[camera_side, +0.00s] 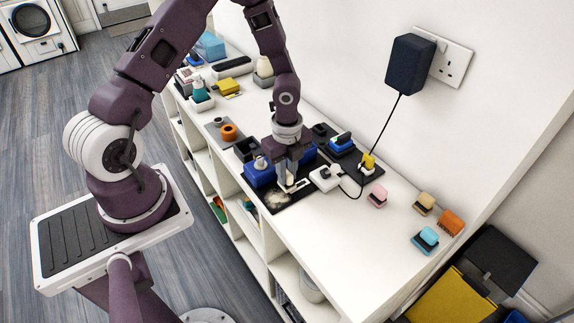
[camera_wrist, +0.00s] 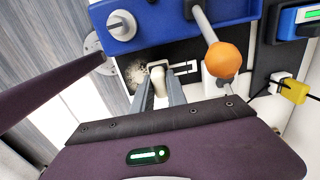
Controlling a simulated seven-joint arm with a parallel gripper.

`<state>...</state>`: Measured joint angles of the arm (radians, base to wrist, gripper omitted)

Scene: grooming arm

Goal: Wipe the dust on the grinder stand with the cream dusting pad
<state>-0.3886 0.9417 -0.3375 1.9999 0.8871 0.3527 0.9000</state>
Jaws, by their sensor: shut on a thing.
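My gripper (camera_side: 289,184) points down over the front part of the dark grinder stand (camera_side: 296,202). In the wrist view its two fingers (camera_wrist: 160,94) are shut on the cream dusting pad (camera_wrist: 158,76), held between the tips. Pale speckled dust (camera_side: 277,200) lies on the stand beside the fingertips; in the wrist view the dust (camera_wrist: 136,72) is just left of the pad. I cannot tell whether the pad touches the stand. The blue grinder (camera_side: 259,174) stands behind the fingers, with a grey knob and an orange-ended lever (camera_wrist: 222,60) in the wrist view.
A blue device (camera_side: 341,143) sits behind. Pink (camera_side: 377,196), cyan (camera_side: 425,240), tan and orange pads lie to the right. The white counter (camera_side: 350,245) is clear at the front right.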

